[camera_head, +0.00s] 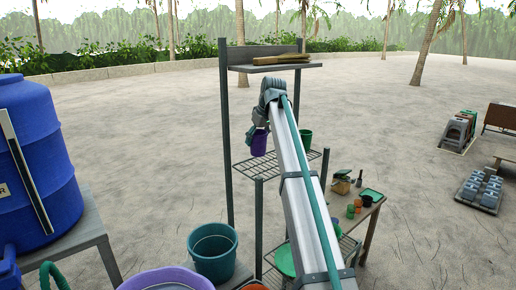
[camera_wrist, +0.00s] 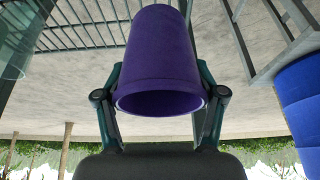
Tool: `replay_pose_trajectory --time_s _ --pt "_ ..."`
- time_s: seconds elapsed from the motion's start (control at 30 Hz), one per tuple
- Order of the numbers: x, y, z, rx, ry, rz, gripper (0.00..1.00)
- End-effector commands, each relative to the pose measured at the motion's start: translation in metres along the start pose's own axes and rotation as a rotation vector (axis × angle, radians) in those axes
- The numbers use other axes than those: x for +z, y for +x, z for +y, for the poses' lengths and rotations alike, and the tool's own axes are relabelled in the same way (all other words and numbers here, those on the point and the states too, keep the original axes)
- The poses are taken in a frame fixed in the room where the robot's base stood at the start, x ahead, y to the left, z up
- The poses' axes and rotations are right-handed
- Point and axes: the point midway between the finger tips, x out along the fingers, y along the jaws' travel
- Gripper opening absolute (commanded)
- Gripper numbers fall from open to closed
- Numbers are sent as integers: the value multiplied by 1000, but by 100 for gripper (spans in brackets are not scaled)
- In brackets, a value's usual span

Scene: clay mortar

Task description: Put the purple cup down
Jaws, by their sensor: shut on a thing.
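The purple cup (camera_head: 259,145) hangs from my gripper (camera_head: 254,132) at the wire shelf (camera_head: 262,165) of the rack. In the wrist view the purple cup (camera_wrist: 160,45) fills the top middle, with my two fingers shut on its sides and its open rim towards the camera. I cannot tell from these views whether the cup touches the shelf. A green cup (camera_head: 306,139) stands on the same rack, partly behind my arm.
A wooden board (camera_head: 282,59) lies on the rack's top shelf. A teal bucket (camera_head: 213,252) and a purple basin (camera_head: 165,278) stand lower in front. A blue barrel (camera_head: 40,160) is at left. A small wooden table (camera_head: 372,214) with pots is at right.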

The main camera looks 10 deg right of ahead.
Motion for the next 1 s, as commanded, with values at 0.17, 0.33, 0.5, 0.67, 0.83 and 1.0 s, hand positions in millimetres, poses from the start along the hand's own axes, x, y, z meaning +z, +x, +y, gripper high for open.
replay_pose_trajectory --time_s 0.17,0.33,0.5,0.67,0.83,1.0 --pt "-4 26 13 -1 1 -1 34" --pt "-5 37 18 0 -1 1 34" --pt "-8 48 24 -1 -1 -1 34" --pt "3 69 22 -1 0 -1 34" --pt "5 76 23 0 -1 1 34" --pt "5 77 23 0 -1 1 34"
